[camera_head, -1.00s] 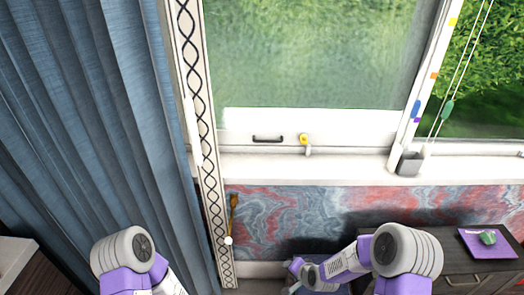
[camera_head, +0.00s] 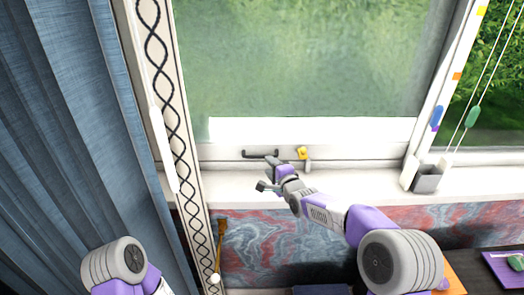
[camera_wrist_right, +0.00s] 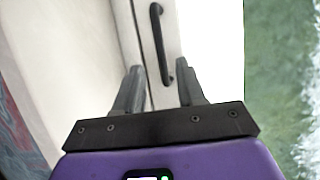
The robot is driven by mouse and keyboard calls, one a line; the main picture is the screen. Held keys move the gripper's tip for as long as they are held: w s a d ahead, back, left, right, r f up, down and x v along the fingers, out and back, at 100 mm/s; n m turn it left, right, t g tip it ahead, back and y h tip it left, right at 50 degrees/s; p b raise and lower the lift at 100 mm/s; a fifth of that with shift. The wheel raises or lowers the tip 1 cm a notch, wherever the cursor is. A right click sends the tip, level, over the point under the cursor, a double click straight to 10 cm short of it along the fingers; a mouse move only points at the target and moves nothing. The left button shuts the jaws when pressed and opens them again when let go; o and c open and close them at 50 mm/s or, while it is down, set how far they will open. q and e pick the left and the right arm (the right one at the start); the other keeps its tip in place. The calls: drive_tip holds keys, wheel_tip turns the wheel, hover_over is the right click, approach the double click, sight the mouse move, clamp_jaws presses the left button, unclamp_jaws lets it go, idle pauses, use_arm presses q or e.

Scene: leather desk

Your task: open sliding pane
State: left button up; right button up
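The sliding pane (camera_head: 300,60) is a large window pane in a white frame, with a black bar handle (camera_head: 258,154) low on its bottom rail. A yellow knob (camera_head: 302,153) sits just right of the handle. My right gripper (camera_head: 265,172) is raised in front of the sill, close below the handle. In the right wrist view its two fingers (camera_wrist_right: 158,85) are apart and empty, and the dark handle (camera_wrist_right: 160,45) lies just beyond them, not between them. Only my left arm shows at the lower left; its gripper is outside the view.
A patterned white post (camera_head: 170,110) and a blue curtain (camera_head: 50,130) stand on the left. A grey cup (camera_head: 427,179) stands on the sill (camera_head: 360,187) at the right, near hanging cords. A dark cabinet with a purple item (camera_head: 505,268) is at the lower right.

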sight(261, 157)
drive_tip(key=shift+w+a+f, duration=0.1)
drive_tip(key=shift+w+f, duration=0.05)
drive_tip(key=shift+w, duration=0.25)
drive_tip(key=shift+w+a, duration=0.35)
drive_tip(key=shift+w, duration=0.05)
drive_tip(key=shift+x, duration=2.7)
drive_tip(key=shift+c, duration=0.4)
clamp_jaws()
